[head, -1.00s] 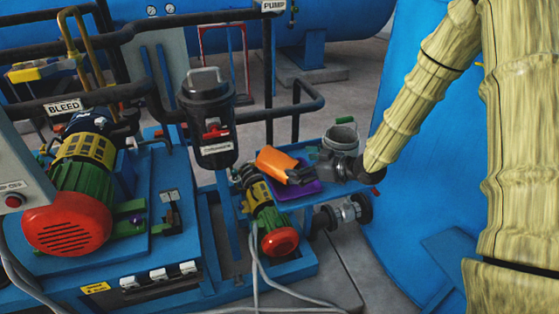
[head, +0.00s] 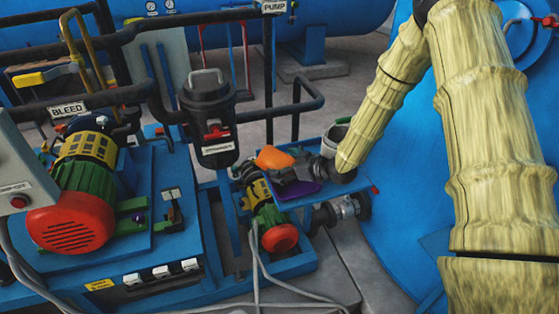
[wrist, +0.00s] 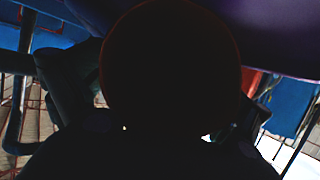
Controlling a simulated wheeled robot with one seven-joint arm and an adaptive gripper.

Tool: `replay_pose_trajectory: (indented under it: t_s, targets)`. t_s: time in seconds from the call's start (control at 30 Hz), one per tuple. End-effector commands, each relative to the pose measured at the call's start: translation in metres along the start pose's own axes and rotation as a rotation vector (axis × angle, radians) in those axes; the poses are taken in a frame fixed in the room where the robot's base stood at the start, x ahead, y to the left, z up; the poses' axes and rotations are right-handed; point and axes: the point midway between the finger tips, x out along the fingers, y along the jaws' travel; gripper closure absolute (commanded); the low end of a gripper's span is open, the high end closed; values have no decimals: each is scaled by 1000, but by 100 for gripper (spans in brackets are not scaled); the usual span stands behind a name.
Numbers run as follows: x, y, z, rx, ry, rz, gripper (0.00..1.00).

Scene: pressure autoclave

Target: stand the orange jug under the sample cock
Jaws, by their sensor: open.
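The orange jug (head: 274,158) is on the small blue shelf beside the pump, by a purple mat (head: 302,190). My gripper (head: 284,182) is in front of the jug in the head view and hides its lower part. In the wrist view a large dark round shape, likely the jug (wrist: 170,65), fills the middle between the two open fingers. Whether the fingers touch it I cannot tell. I cannot pick out the sample cock for certain.
A grey pot (head: 335,138) stands on the shelf behind my forearm. A black filter housing (head: 208,112) hangs to the left. A red and green pump motor (head: 272,232) is below the shelf. A blue vessel (head: 385,240) rises at right.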

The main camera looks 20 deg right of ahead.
Motion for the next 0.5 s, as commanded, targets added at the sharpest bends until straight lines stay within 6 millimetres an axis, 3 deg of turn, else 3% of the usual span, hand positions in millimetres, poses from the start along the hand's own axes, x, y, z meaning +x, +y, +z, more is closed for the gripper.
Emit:
replay_pose_trajectory:
  t_s: [0.3, 0.5]
  targets:
    - [3, 0, 0, 0, 0, -1, 0]
    - [3, 0, 0, 0, 0, 0, 36]
